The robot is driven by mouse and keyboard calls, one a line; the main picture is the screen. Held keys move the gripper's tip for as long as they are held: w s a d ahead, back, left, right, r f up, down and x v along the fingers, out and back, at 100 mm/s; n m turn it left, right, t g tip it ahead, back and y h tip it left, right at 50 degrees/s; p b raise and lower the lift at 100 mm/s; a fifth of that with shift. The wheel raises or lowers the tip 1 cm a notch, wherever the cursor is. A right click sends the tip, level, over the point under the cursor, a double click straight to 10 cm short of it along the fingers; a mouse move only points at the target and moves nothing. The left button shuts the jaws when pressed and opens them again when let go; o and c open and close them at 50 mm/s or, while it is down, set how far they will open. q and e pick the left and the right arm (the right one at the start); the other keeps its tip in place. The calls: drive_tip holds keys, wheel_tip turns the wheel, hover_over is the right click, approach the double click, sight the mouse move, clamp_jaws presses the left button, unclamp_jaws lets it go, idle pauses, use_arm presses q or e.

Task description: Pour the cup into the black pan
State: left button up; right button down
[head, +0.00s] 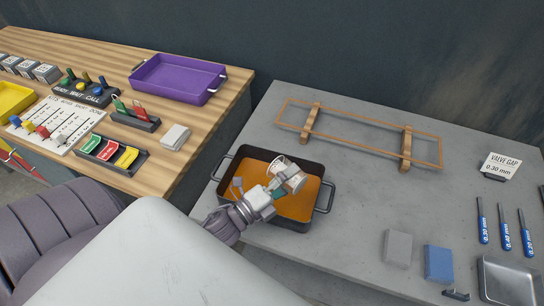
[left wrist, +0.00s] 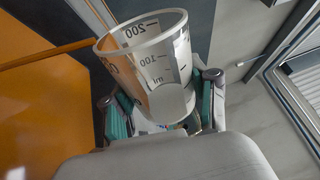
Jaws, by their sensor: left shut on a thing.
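The black pan (head: 313,154) stands on the grey bench, its floor covered in orange, apparently a liquid. My left gripper (head: 279,185) is over the pan, shut on a clear cup with black measuring marks (head: 294,176). The cup is tilted above the pan. In the left wrist view the cup (left wrist: 150,62) sits between the fingers of my left gripper (left wrist: 165,100). A thin orange-brown strip (left wrist: 45,55) runs left from its rim; I cannot tell for certain whether it is a pouring stream. The cup's contents are unclear. My right gripper is not in view.
A wooden frame (head: 350,137) lies behind the pan. Grey (head: 398,248) and blue (head: 438,263) blocks, blue-handled tools (head: 505,232) and a metal tray (head: 508,282) are to the right. A purple tray (head: 178,80) is on the wooden bench at left.

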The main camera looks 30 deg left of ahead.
use_arm(q)
drive_tip(key=shift+a+r+n, duration=0.2)
drive_tip(key=shift+r+n, duration=0.05)
drive_tip(key=shift+n, duration=0.55)
idle(0.4)
